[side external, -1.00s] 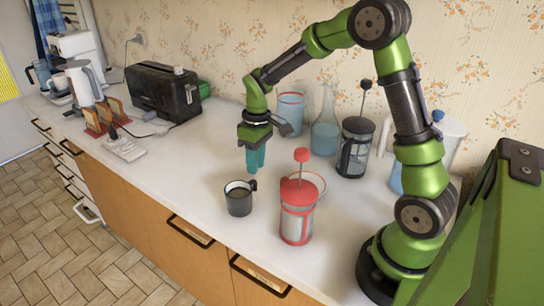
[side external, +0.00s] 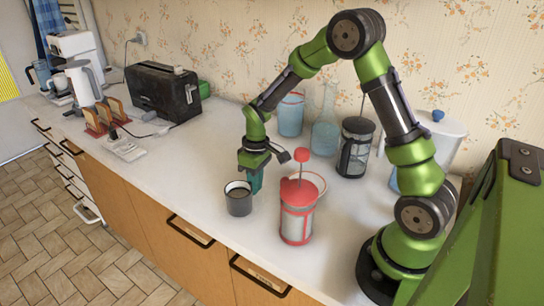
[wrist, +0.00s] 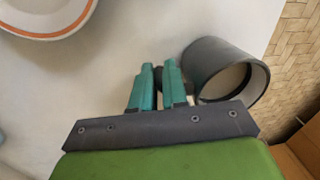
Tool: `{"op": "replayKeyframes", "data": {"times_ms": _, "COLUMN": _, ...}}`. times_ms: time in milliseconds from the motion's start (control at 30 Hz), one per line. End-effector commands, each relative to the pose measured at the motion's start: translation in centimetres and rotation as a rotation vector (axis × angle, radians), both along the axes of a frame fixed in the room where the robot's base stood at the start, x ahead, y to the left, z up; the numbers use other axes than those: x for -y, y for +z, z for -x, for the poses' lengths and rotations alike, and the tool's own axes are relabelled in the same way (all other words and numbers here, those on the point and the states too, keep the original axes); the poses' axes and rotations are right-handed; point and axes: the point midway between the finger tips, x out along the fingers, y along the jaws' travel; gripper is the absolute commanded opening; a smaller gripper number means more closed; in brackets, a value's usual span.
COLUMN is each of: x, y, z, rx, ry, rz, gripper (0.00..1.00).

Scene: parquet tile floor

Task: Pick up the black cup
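The black cup (side external: 238,200) stands upright on the white counter, left of the red French press. In the wrist view the cup (wrist: 215,68) is just right of the teal fingers, its pale inside showing. My gripper (side external: 256,183) is low beside the cup, pointing down on the handle side. In the wrist view a dark piece, apparently the cup's handle, lies between the fingertips of my gripper (wrist: 158,78). The gap between the fingers is narrow. I cannot tell whether they press on the handle. The handle is hidden by the gripper in the side view.
The red French press (side external: 298,215) stands close right of my gripper, with an orange-rimmed plate (wrist: 45,18) behind it. A dark French press (side external: 355,148), a flask (side external: 325,135) and a blue container (side external: 290,115) stand at the back. The toaster (side external: 162,92) is back left. Counter left of the cup is clear.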

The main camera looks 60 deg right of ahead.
Motion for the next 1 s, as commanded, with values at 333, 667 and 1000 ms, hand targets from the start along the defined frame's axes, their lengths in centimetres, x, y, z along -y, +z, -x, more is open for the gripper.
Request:
{"op": "replayKeyframes", "data": {"times_ms": 333, "x": 0.0, "y": 0.1, "z": -0.1, "rx": 0.002, "ry": 0.000, "rz": 0.000, "gripper": 0.00}}
{"op": "replayKeyframes", "data": {"times_ms": 667, "x": 0.0, "y": 1.3, "z": -0.1, "rx": 0.005, "ry": -0.001, "rz": 0.000, "gripper": 0.00}}
{"op": "replayKeyframes", "data": {"times_ms": 1000, "x": 0.0, "y": 7.9, "z": -0.1, "rx": 0.007, "ry": 0.000, "rz": 0.001, "gripper": 0.00}}
